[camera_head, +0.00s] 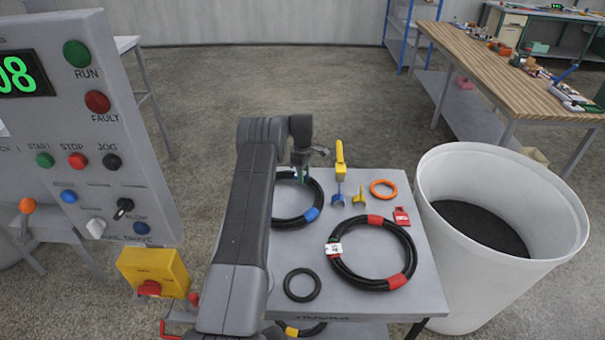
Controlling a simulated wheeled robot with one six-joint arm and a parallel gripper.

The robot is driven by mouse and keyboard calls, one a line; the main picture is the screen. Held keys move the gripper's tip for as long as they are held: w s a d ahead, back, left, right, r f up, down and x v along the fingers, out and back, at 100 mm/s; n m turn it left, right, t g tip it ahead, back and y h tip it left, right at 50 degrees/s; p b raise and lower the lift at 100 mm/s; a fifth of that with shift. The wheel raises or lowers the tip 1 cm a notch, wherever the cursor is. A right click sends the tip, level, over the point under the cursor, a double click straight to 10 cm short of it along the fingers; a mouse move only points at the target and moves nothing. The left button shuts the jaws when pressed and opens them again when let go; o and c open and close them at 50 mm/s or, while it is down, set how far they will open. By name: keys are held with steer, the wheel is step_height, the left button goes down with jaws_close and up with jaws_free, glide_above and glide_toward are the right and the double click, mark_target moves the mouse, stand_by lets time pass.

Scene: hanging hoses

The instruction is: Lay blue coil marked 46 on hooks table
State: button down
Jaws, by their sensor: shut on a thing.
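The hooks table (425,300) is a small light grey table, with lettering partly readable as HOOKS on its front edge. A black hose coil with a blue band (312,214) is at its far left part, partly hidden behind my arm. No number shows on its visible side. My gripper (301,174) points down at the far rim of this coil and is shut on it. The fingertips are small and dark here. I cannot tell whether the coil touches the tabletop.
A red-banded coil (407,244) with a white tag lies front right on the table. A small black ring (302,298), orange ring (383,182), red padlock-like tag (401,216) and yellow-handled tool (340,160) lie around. A white bin (440,240) stands right, a control panel (120,130) left.

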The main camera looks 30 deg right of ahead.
steer(key=shift+f, duration=0.1)
stand_by(0.3)
steer(key=c, duration=0.9)
jaws_free()
steer(key=shift+c, duration=0.2)
step_height(320, 180, up, 21)
steer(key=p, duration=0.2)
steer(key=shift+w+d, duration=0.2)
steer(key=shift+w, duration=0.1)
steer(key=shift+f, duration=0.15)
